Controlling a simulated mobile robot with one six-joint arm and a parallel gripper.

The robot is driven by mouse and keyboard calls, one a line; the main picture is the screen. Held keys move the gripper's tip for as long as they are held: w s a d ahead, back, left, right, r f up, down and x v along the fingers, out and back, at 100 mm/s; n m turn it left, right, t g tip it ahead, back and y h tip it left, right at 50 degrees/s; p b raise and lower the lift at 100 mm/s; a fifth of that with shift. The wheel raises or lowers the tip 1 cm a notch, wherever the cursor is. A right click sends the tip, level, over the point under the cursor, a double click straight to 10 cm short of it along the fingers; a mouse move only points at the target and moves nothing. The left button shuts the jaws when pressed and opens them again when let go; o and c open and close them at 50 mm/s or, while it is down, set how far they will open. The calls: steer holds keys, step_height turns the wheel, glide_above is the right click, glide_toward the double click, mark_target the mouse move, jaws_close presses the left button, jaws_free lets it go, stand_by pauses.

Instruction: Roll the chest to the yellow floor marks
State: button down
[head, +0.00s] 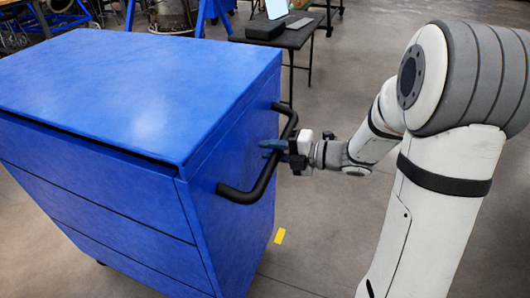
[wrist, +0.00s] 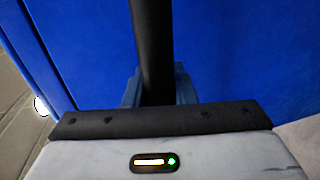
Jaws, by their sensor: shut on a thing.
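The blue chest (head: 130,85) with drawers stands upright on the floor and fills the left of the head view. Its blue side also fills the wrist view (wrist: 240,50). A black handle (head: 262,180) sticks out from its right side. My gripper (head: 276,148) is shut on this handle, and the handle bar (wrist: 152,50) passes between the fingers in the wrist view. One yellow floor mark (head: 279,236) shows on the floor just right of the chest's lower edge. Any other marks are hidden or out of view.
Blue stands (head: 205,15) are at the back left. Grey concrete floor (head: 345,95) is clear between the chest, the table and my arm.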

steer(key=shift+s+d, duration=0.15)
steer(key=shift+d, duration=0.2)
steer(key=c, duration=1.6)
jaws_free()
steer(key=shift+a, duration=0.1)
steer(key=shift+o, duration=0.7)
steer(key=shift+a+f, duration=0.15)
steer(key=shift+o, duration=1.1)
steer(key=v, duration=0.8)
